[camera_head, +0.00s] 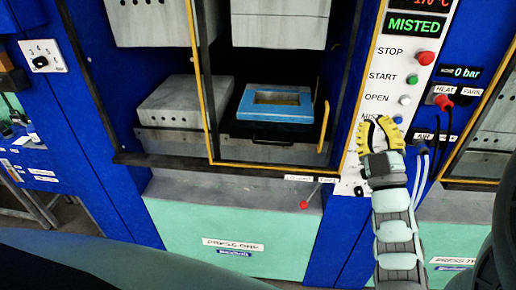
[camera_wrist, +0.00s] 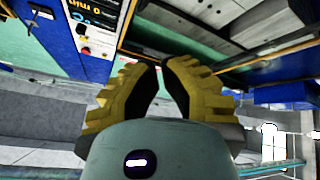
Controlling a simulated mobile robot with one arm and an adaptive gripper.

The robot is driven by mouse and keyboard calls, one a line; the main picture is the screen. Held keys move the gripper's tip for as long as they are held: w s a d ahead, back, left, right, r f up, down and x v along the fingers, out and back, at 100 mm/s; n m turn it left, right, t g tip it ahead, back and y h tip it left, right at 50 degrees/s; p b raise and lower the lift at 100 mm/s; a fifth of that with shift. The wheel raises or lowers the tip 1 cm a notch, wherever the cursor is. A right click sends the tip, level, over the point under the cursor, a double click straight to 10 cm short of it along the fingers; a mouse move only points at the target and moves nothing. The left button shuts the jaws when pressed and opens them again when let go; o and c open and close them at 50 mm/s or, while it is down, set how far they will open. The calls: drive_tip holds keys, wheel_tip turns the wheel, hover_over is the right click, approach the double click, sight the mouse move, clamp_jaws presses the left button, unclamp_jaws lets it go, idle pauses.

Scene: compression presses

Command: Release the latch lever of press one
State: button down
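Press one, with a pale green front panel (camera_head: 230,235) labelled PRESS ONE, fills the middle of the head view. A lever with a red knob (camera_head: 304,204) sticks out below the right part of its opening, under a small white label; it slants down to the left. My gripper (camera_head: 377,124) is right of and above this lever, apart from it, in front of the white control panel. In the wrist view my gripper's yellow fingers (camera_wrist: 162,66) come together at the tips with nothing visible between them. The lever cannot be made out in the wrist view.
A yellow-edged guard frame (camera_head: 207,100) and a yellow handle (camera_head: 322,127) stand at the press opening. A blue frame-shaped mould (camera_head: 276,103) lies inside. The control panel (camera_head: 398,60) has several buttons and a MISTED display. Hoses (camera_head: 422,165) hang right of my gripper.

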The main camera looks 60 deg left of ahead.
drive_tip(key=s+a+f+n+h+b, duration=0.1)
drive_tip(key=a+f+b, duration=0.4)
drive_tip(key=f+b, duration=0.8)
drive_tip(key=s+a+f+n+h+b, duration=0.2)
drive_tip(key=s+a+f+h+b, duration=0.2)
drive_tip(key=f+b, duration=0.8)
drive_tip(key=s+a+f+n+t+h+b, duration=0.1)
drive_tip(key=s+a+f+h+b, duration=0.1)
drive_tip(key=a+f+b, duration=0.6)
wheel_tip(320, 180, down, 10)
drive_tip(key=h+b, duration=0.1)
drive_tip(key=b, duration=0.4)
drive_tip(key=shift+s+a+f+n+h+b, duration=0.15)
drive_tip(key=shift+s+f+n+h+b, duration=0.1)
drive_tip(key=shift+n+h+b, duration=0.1)
drive_tip(key=shift+r, duration=0.1)
drive_tip(key=shift+w, duration=0.15)
drive_tip(key=w+a+p, duration=0.1)
drive_tip(key=w+a, duration=0.2)
drive_tip(key=w, duration=0.6)
drive_tip(key=shift+p, duration=0.3)
